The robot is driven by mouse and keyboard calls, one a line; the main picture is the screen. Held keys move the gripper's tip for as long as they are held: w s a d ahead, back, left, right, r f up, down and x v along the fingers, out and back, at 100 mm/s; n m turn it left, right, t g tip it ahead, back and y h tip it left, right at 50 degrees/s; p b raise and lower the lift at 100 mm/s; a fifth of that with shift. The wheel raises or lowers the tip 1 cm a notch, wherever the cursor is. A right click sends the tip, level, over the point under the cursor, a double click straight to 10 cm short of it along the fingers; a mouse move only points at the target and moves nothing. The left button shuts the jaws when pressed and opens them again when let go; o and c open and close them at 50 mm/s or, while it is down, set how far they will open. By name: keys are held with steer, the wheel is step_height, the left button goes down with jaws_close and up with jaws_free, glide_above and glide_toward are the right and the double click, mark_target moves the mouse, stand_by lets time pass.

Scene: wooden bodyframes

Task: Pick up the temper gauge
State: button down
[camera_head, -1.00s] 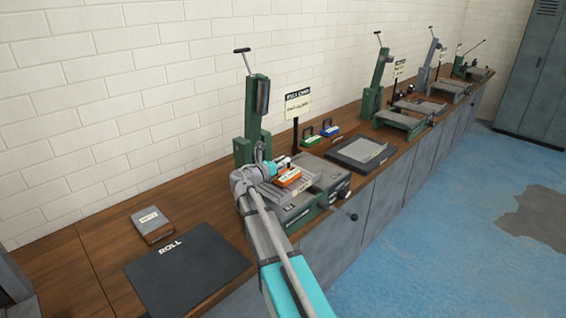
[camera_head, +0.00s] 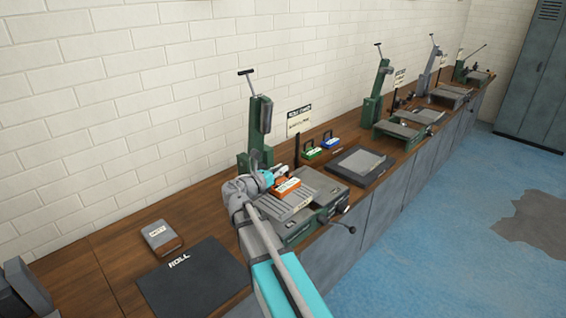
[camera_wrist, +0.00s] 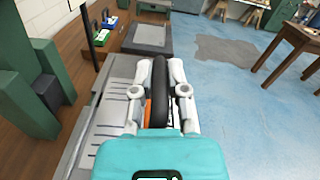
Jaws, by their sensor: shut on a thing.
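The gauge I take as the temper gauge (camera_head: 287,186) is a small orange block with a pale label, over the grey bed of the nearest green machine. In the wrist view its black handle (camera_wrist: 160,92) stands between my fingers, with a strip of orange (camera_wrist: 148,108) below. My gripper (camera_head: 272,178) is shut on this handle; the fingers also show in the wrist view (camera_wrist: 160,72). The gripper hides much of the block. I cannot tell whether it touches the bed.
The green machine (camera_head: 256,130) has a tall column beside my gripper. A sign on a black post (camera_head: 297,150) stands behind. Green (camera_head: 312,153) and blue (camera_head: 330,141) handled blocks sit farther along the bench. A dark ROLL mat (camera_head: 195,280) and a grey box (camera_head: 161,237) lie nearer.

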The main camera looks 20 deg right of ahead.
mark_target(278, 190)
steer(key=s+a, duration=0.1)
steer(key=s+a+r+p, duration=0.1)
steer(key=s, duration=0.1)
steer(key=s+a+r, duration=0.1)
steer(key=shift+s+r+p, duration=0.1)
steer(key=shift+s+p, duration=0.05)
steer(key=shift+p, duration=0.2)
steer(key=shift+d, duration=0.1)
stand_by(0.5)
